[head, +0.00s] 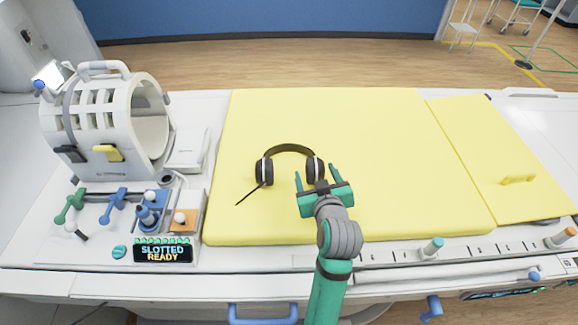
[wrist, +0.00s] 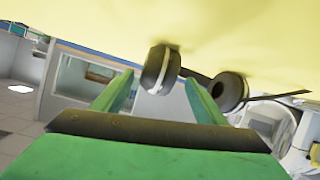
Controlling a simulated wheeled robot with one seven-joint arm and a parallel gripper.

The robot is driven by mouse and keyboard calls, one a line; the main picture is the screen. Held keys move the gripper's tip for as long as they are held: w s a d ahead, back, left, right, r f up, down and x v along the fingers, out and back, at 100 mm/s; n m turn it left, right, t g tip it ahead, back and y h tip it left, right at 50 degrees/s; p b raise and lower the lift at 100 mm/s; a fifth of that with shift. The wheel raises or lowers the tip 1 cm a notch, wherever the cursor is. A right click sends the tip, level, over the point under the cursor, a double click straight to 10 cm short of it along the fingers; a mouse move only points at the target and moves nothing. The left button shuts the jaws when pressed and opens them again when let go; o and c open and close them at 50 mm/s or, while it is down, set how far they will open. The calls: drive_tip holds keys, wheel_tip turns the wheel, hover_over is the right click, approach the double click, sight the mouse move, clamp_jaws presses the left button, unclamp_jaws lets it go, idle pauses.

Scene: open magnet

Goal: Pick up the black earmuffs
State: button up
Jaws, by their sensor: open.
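The black earmuffs (head: 290,149) lie on the yellow mat (head: 380,130) in the head view, band toward the back, with two black ear cups and a thin dark stalk pointing to the front left. My gripper (head: 316,176) is at the right ear cup, its fingers open and pointing toward the back. In the wrist view the fingers (wrist: 160,92) are apart. One ear cup (wrist: 160,70) shows between them, past the tips or near them; I cannot tell if they touch. The other ear cup (wrist: 229,91) is beside the right finger. Part of the band is hidden in the wrist view.
A white ring-shaped coil (head: 105,120) stands at the left of the mat. In front of it are green and blue handles, a blue knob piece (head: 148,212) and a panel reading "SLOTTED READY" (head: 163,251). The mat is clear to the right of the earmuffs.

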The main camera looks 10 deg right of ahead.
drive_tip(key=x, duration=0.2)
drive_tip(key=shift+w+f, duration=0.1)
drive_tip(key=shift+w, duration=0.25)
drive_tip(key=shift+d+r+x, duration=0.1)
drive_tip(key=shift+x, duration=0.75)
drive_tip(key=shift+d+r+x, duration=0.15)
drive_tip(key=shift+x, duration=0.7)
drive_tip(key=shift+d+r+x, duration=0.1)
drive_tip(key=shift+x, duration=0.75)
drive_tip(key=shift+w, duration=0.1)
drive_tip(key=c, duration=1.4)
